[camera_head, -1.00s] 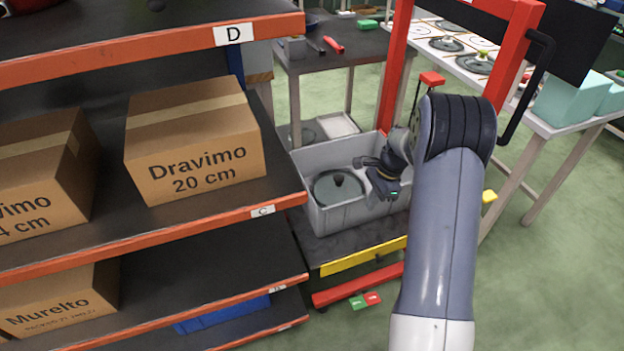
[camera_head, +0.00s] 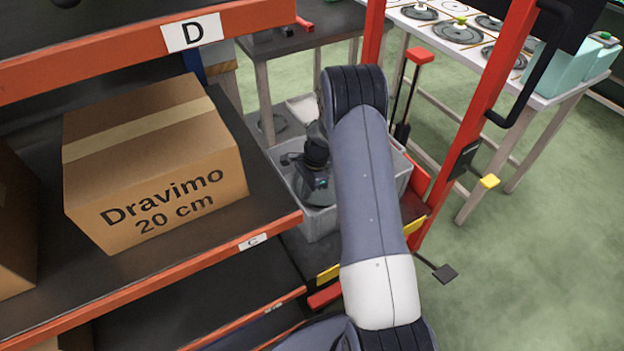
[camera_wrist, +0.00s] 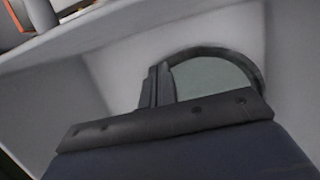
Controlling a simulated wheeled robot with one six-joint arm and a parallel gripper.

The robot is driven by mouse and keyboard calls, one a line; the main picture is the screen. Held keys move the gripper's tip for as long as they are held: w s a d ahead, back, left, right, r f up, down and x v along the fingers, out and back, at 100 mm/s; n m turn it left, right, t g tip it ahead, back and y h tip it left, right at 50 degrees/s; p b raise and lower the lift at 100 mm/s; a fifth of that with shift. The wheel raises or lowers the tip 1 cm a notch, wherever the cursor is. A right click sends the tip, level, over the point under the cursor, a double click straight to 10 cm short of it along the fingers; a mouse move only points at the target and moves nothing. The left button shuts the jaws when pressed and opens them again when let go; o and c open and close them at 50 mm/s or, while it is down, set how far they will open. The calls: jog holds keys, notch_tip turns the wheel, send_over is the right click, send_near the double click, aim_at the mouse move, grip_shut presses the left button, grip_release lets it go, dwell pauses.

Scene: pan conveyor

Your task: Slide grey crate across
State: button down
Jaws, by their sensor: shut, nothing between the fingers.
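The grey crate (camera_head: 318,224) stands open-topped on a low cart with a yellow edge, beside the shelf. My arm reaches across it and hides much of its right part. My gripper (camera_head: 321,184) points down over or into the crate's left part; its fingers are shut with nothing between them. In the wrist view, the closed fingers (camera_wrist: 157,86) show in front of a round lidded pan (camera_wrist: 214,78) inside the crate. Pale crate walls (camera_wrist: 70,98) surround them. I cannot tell whether the fingers touch the pan or a wall.
A shelf with a Dravimo box (camera_head: 155,165) stands close on the left. A red frame post (camera_head: 483,110) rises on the right, with a white table (camera_head: 560,100) of pan parts behind it. A dark table (camera_head: 305,35) is at the back. Green floor lies open at right.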

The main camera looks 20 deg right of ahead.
jog(key=shift+s+a+r, duration=0.1)
jog(key=shift+s+a, duration=0.05)
jog(key=shift+a, duration=0.75)
jog(key=shift+s+a+r, duration=0.1)
jog(key=shift+s+a, duration=0.05)
jog(key=shift+a, duration=0.7)
jog(key=a, duration=0.2)
jog(key=s+a, duration=0.1)
jog(key=a, duration=0.4)
jog(key=shift+s+a, duration=0.25)
jog(key=shift+a, duration=0.1)
